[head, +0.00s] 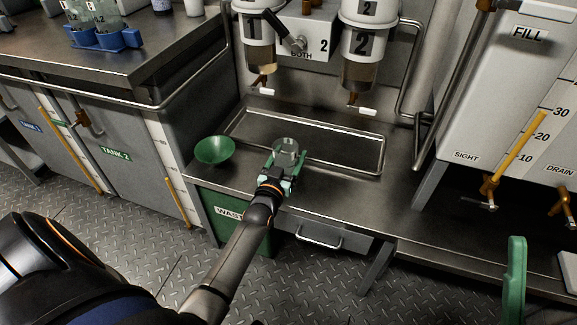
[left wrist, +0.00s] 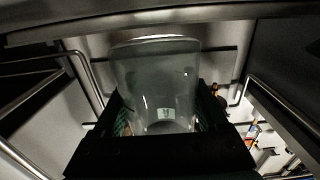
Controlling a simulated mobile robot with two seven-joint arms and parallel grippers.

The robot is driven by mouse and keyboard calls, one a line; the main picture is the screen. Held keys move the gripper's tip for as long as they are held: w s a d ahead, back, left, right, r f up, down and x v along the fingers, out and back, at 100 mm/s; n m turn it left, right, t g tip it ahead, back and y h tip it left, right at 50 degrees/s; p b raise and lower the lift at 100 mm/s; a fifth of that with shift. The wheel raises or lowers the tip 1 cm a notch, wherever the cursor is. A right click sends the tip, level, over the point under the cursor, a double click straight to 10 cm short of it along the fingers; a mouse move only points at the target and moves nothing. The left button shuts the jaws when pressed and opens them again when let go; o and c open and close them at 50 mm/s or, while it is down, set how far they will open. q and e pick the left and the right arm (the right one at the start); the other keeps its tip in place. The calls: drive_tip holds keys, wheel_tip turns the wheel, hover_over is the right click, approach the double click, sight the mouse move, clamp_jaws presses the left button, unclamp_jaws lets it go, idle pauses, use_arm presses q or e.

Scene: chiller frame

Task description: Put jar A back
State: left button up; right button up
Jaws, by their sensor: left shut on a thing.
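My left gripper (head: 284,160) is shut on a clear glass jar (head: 287,146) at the front edge of the metal drip tray (head: 345,165). The jar also fills the middle of the left wrist view (left wrist: 157,80), between the dark fingers. A small pale label shows low on it, but I cannot read its letter. It looks empty and about upright. Whether its base touches the tray is hidden. A blue rack (head: 105,42) with clear jars labelled "2" stands on the bench at the upper left. My right gripper is not in view.
Two hoppers (head: 258,45) (head: 362,70) hang above the tray with spouts pointing down. A green funnel (head: 214,150) sits left of the jar, above the green waste bin (head: 232,222). A metal rail (head: 160,103) runs along the left bench's edge. A white tank (head: 510,90) stands at right.

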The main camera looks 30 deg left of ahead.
use_arm(q)
drive_tip(key=shift+s+f, duration=0.1)
drive_tip(key=shift+f, duration=0.95)
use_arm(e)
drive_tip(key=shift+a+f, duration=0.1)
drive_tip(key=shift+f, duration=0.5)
use_arm(q)
drive_tip(key=shift+f+b, duration=0.15)
drive_tip(key=shift+b, duration=0.15)
drive_tip(key=o, duration=1.5)
drive_tip(key=shift+o, duration=0.2)
